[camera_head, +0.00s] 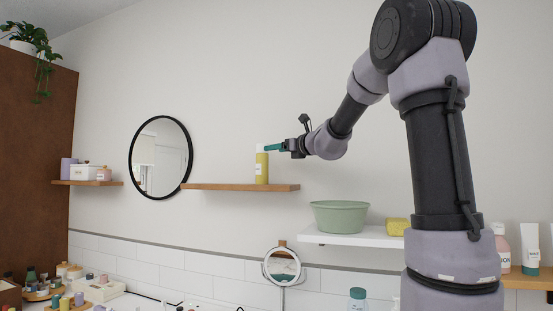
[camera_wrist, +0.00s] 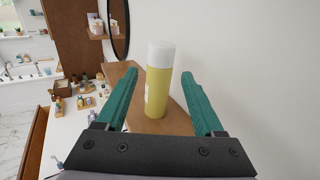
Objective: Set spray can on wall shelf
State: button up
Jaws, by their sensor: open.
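The spray can (camera_head: 262,168), yellow with a white cap, stands upright on the wooden wall shelf (camera_head: 225,187) near its right end. It also shows in the wrist view (camera_wrist: 159,82), upright on the wood (camera_wrist: 150,125). My gripper (camera_head: 270,148) is at the height of the can's upper part, coming from the right. In the wrist view my gripper's green fingers (camera_wrist: 160,75) are spread wide on either side of the can, with gaps visible. The gripper is open and holds nothing. The shelf bears nothing else that I can see.
A round black-framed mirror (camera_head: 160,157) hangs left of the shelf. A white shelf (camera_head: 350,239) with a green bowl (camera_head: 340,216) and a yellow block (camera_head: 397,227) is lower right. A small round mirror (camera_head: 283,266) stands below. The wall above the shelf is bare.

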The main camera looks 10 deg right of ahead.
jog(key=s+a+f+n+g, duration=0.3)
jog(key=s+f+n, duration=0.1)
jog(key=s+n, duration=0.4)
jog(key=s+a+f+n+g, duration=0.35)
jog(key=s+n, duration=0.25)
jog(key=s, duration=0.5)
jog(key=s+d+f+n+g+h, duration=0.1)
jog(key=s+d+f+n+h, duration=0.2)
jog(key=s+f+n, duration=0.3)
jog(key=s+d+f+n+g+h, duration=0.1)
jog(key=s+d+f+n, duration=0.4)
jog(key=s, duration=0.5)
notch_tip(320, 180, down, 2)
jog(key=shift+s+d+f+n+h, duration=0.1)
jog(key=shift+s+d+n+h, duration=0.3)
jog(key=shift+n+h, duration=0.45)
jog(key=shift+w+g, duration=0.1)
jog(key=shift+g, duration=0.15)
jog(key=shift+c, duration=1.3)
jog(key=shift+a, duration=0.1)
jog(key=shift+c, duration=0.3)
